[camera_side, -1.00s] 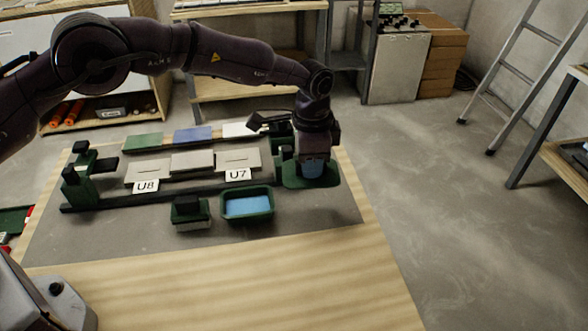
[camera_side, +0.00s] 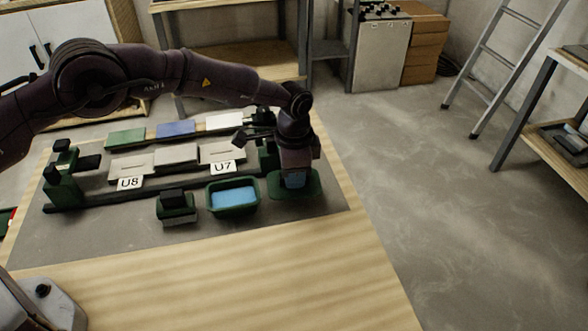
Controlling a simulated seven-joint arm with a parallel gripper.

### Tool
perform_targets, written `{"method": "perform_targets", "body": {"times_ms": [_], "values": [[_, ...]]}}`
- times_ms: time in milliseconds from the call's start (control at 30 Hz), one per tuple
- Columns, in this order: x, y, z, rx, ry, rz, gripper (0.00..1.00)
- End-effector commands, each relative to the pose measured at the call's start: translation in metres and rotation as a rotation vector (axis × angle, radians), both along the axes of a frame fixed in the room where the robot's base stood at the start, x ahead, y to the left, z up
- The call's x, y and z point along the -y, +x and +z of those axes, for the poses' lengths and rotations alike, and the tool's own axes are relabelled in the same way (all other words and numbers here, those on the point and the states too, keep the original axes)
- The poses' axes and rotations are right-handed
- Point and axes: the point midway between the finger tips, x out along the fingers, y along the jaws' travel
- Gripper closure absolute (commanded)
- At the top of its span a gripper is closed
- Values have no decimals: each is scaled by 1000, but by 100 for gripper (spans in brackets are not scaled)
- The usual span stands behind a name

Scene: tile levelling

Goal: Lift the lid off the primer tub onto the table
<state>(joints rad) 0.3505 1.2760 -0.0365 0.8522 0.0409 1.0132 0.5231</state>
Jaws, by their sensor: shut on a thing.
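The primer tub (camera_side: 210,207) is a green, open-topped box with blue inside, standing on the grey mat. The lid (camera_side: 312,188) is a flat green piece to the right of the tub, clear of it and roughly level. My gripper (camera_side: 294,181) points down over the lid and is shut on its middle, where some blue shows between the fingers. I cannot tell whether the lid touches the table surface. The fingertips are partly hidden.
A green block with bristles (camera_side: 176,207) stands left of the tub. Behind are a dark rail with grey tiles (camera_side: 176,155) and cards U8 (camera_side: 130,183) and U7 (camera_side: 222,166). The wooden table front (camera_side: 230,270) is clear.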

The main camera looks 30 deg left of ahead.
Motion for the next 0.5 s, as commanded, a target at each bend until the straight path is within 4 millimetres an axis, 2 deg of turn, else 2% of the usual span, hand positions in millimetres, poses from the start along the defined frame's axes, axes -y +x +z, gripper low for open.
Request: {"method": "perform_targets", "body": {"times_ms": [500], "values": [[0,0,-7,0,0,0,92]]}}
